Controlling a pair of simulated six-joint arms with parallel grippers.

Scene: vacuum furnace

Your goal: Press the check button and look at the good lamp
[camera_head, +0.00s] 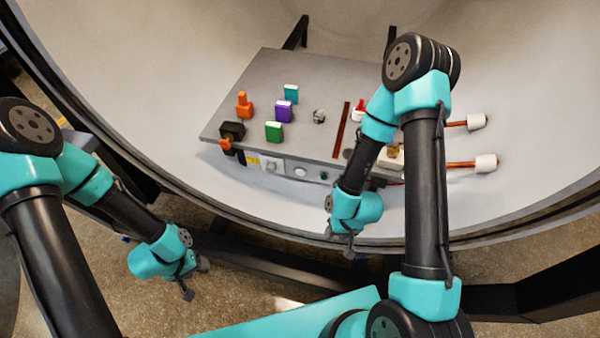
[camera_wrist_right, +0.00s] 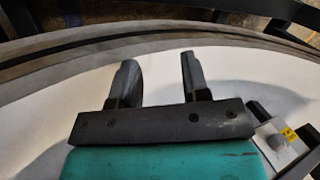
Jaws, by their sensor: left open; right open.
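A grey box (camera_head: 290,80) sits inside the pale round chamber. Its front face carries a yellow label (camera_head: 252,161), a pale square fitting with a knob or button (camera_head: 269,166), a round white part (camera_head: 301,171) and a small dark green round part (camera_head: 323,176). I cannot tell which is the check button or the good lamp. The square fitting also shows in the right wrist view (camera_wrist_right: 277,142), beside a yellow mark. My right gripper (camera_head: 346,247) is open and empty, in front of the box. My left gripper (camera_head: 197,279) is open and empty, outside the chamber rim.
Copper rods with white ends (camera_head: 485,163) stick out right. The chamber rim (camera_head: 200,200) curves across the front.

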